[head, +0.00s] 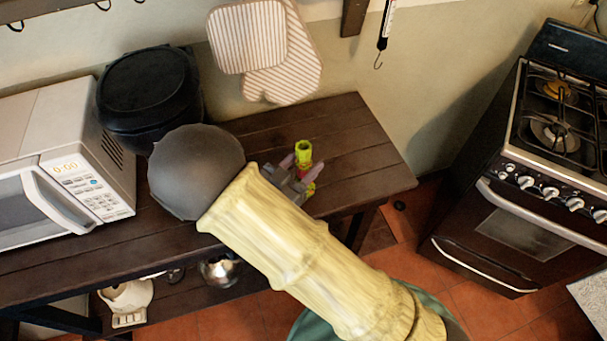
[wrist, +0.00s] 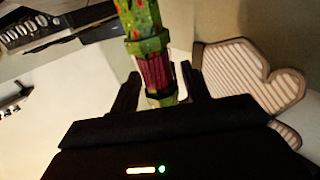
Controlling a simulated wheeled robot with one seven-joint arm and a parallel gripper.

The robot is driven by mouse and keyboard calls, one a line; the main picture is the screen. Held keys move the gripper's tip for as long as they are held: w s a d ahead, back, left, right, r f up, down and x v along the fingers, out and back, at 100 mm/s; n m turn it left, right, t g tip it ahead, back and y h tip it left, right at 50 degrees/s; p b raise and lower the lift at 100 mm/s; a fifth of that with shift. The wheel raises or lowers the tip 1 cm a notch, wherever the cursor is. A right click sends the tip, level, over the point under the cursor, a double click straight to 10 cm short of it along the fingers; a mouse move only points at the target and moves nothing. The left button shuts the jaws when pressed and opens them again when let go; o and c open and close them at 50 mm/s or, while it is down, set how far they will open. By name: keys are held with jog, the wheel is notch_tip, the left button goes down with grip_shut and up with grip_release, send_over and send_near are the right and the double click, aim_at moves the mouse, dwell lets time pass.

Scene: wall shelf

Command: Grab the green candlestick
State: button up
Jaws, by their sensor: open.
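The green candlestick (head: 304,150) stands on the dark wooden shelf, toward its right part. Its yellow-green top shows above my gripper (head: 301,170), and part of its lower body is hidden by the gripper. In the wrist view the candlestick (wrist: 144,40) is green with colored specks and a dark red ribbed band. It passes between the two black fingers of my gripper (wrist: 160,80). The fingers are open, one on each side of it. I cannot tell whether either finger touches it.
A white microwave (head: 75,170) and a black pot (head: 150,95) stand on the shelf (head: 365,135) to the left. Striped oven mitts (head: 285,75) hang on the wall behind. A stove (head: 530,150) stands at the right. The shelf's right end is clear.

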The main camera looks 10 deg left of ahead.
jog(key=shift+c, duration=0.3)
grip_shut()
notch_tip(320, 180, up, 10)
dwell(0.8)
dwell(0.4)
